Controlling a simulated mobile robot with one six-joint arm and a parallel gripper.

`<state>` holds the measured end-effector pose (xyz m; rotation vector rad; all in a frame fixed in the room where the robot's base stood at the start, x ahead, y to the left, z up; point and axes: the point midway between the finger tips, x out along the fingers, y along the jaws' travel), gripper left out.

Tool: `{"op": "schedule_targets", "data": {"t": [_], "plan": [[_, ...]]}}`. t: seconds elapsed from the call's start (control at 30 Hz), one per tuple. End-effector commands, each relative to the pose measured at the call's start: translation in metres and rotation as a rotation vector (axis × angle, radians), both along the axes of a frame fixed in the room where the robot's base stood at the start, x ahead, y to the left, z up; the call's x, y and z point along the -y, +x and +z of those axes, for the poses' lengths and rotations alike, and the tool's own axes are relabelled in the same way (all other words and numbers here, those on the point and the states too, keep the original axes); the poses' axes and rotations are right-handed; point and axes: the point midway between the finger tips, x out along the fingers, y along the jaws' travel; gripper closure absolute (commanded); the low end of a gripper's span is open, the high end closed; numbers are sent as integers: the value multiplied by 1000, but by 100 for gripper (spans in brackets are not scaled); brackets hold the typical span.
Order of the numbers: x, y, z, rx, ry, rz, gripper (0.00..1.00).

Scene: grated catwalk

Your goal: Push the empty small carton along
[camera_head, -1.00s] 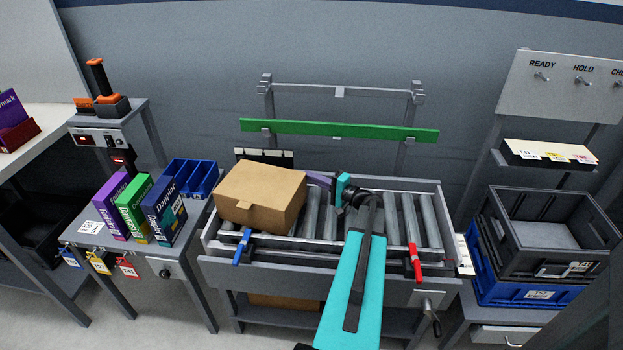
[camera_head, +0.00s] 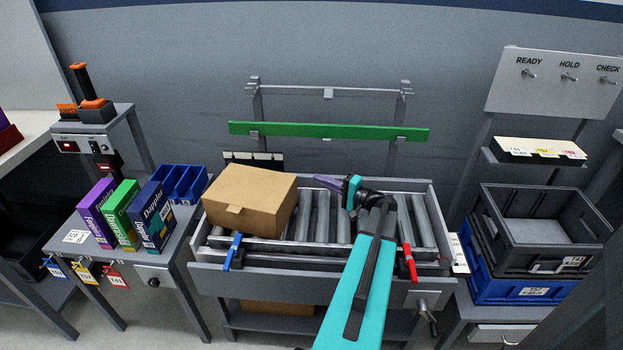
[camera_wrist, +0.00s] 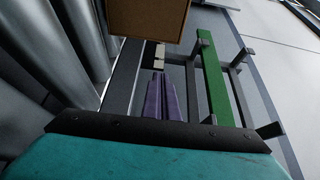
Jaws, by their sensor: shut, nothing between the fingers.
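The small carton (camera_head: 249,203) is a brown closed box at the left end of the roller conveyor (camera_head: 324,216). My gripper (camera_head: 318,181) has purple fingers, shut and empty, over the rear of the rollers. The fingers point left toward the carton's right side, with a gap between them in the head view. In the wrist view the gripper (camera_wrist: 161,84) points up toward the carton (camera_wrist: 150,18), whose near face is cut off by the top edge. The carton's inside is hidden.
A blue lever (camera_head: 233,251) and a red lever (camera_head: 409,262) stand at the conveyor's front. A green bar (camera_head: 328,131) runs behind it. Boxes and blue bins (camera_head: 180,184) stand left; stacked crates (camera_head: 540,230) stand right.

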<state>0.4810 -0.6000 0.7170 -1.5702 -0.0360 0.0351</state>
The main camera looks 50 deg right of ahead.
Motion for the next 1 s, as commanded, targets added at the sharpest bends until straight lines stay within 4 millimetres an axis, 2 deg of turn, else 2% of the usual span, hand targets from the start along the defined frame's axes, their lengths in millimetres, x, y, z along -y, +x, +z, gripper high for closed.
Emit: {"op": "schedule_targets", "data": {"t": [0.1,0.3,0.87,1.0], "plan": [[0,-16,0,0,0,-1,100],[1,-28,0,-1,-1,0,100],[0,-29,0,0,0,2,100],[0,-29,5,0,0,3,100]]}}
